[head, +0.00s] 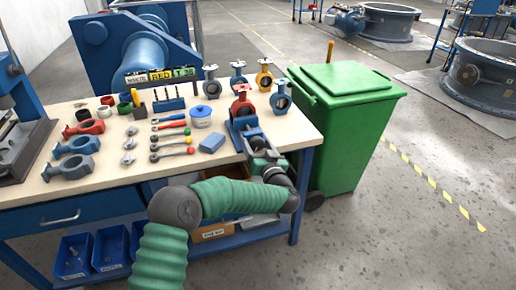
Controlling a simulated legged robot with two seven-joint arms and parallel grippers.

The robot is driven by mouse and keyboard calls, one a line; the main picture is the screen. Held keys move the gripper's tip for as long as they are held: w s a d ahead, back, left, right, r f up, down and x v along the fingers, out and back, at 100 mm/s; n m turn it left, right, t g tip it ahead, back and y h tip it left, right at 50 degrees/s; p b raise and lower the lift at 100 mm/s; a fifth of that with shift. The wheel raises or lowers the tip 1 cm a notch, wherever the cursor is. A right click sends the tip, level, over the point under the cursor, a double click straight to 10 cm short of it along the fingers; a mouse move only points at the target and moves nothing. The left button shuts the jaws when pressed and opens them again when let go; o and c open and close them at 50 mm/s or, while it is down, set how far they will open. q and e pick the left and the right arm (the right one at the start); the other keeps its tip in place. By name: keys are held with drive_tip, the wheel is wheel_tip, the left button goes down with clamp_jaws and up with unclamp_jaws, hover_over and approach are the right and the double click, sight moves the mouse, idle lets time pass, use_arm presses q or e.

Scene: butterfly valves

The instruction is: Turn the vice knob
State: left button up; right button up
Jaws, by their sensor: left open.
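The blue vice (237,124) stands at the right end of the workbench, with a red valve body (242,103) upright at its far end. My left gripper (257,143) is at the near end of the vice, where its knob would be. The gripper is open. It overlaps the vice front in the picture, and the knob is too small and covered to make out. I cannot tell whether the fingers are around the knob or touching it. My green left arm reaches in from below, across the front of the bench. My right gripper is out of view.
A green bin (347,120) stands close to the right. Open floor lies beyond it.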

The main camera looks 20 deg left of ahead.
use_arm(q)
drive_tip(key=shift+a, duration=0.15)
drive_tip(key=shift+c, duration=0.5)
drive_tip(key=shift+d, duration=0.25)
drive_tip(key=c, duration=0.5)
drive_tip(key=shift+a, duration=0.1)
drive_tip(key=c, duration=0.8)
drive_tip(key=shift+o, duration=0.2)
drive_tip(key=shift+r+n, duration=0.1)
drive_tip(key=shift+n, duration=0.2)
